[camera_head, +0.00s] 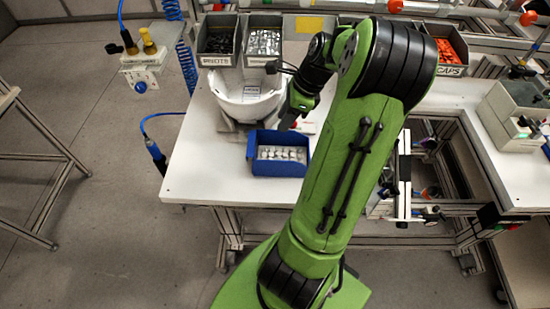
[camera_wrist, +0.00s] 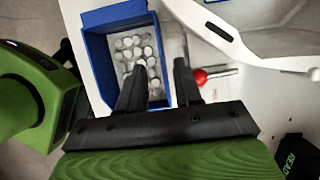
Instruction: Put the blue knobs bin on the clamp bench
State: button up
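The blue knobs bin (camera_head: 278,168), holding several pale round knobs, sits at the front edge of the white bench top (camera_head: 195,165). The same blue bin (camera_wrist: 98,50) fills the upper left of the wrist view. My gripper (camera_head: 287,124) is just behind and above the bin in the head view. In the wrist view my gripper (camera_wrist: 160,63) is open and empty, its fingers apart on either side of the bin's right wall in the picture. Whether they touch the wall, I cannot tell. No label shows which surface is the clamp bench.
A white helmet shell (camera_head: 247,95) stands behind the bin. Grey bins of dark parts (camera_head: 217,40) and silver parts (camera_head: 264,42) are at the back. A red-tipped handle (camera_wrist: 203,76) lies right of the fingers. Another bench (camera_head: 500,165) is at the right.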

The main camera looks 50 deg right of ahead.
aim_at(274, 147)
jog(key=shift+x, duration=1.1)
jog(key=b+x, duration=0.2)
jog(key=x, duration=0.4)
jog(key=shift+d, duration=0.15)
jog(key=shift+r, duration=0.1)
jog(key=shift+f, duration=0.3)
grip_shut()
